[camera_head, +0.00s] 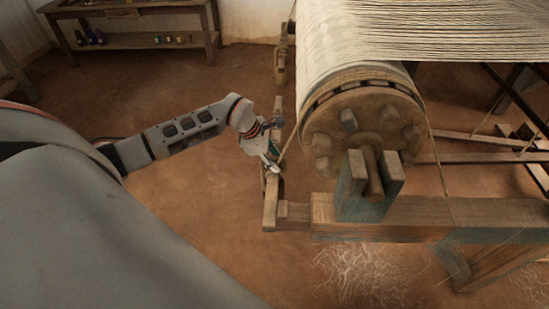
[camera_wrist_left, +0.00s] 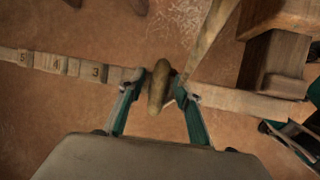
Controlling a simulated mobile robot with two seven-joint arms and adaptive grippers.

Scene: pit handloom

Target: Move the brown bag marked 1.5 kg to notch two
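My left gripper (camera_head: 272,163) is at the notched bar beside the loom's beam. In the left wrist view, its two fingers (camera_wrist_left: 159,83) close in on both sides of a narrow brown bag (camera_wrist_left: 158,88). The bag appears pinched between the fingertips, in front of the bar. No weight marking can be read on it. The notched bar (camera_wrist_left: 47,61) runs across that view, with 5, 4 and 3 legible to the left of the bag. The bag and fingers cover the bar just right of 3. Teal and grey parts (camera_wrist_left: 295,140) at right look like my other gripper, only partly in view.
Another bag-like weight (camera_head: 280,67) hangs farther along the bar. The large wooden cloth beam (camera_head: 365,120) and loom frame (camera_head: 430,213) stand close on the right. A shelf table (camera_head: 140,41) is at the back left. The earthen floor between is clear.

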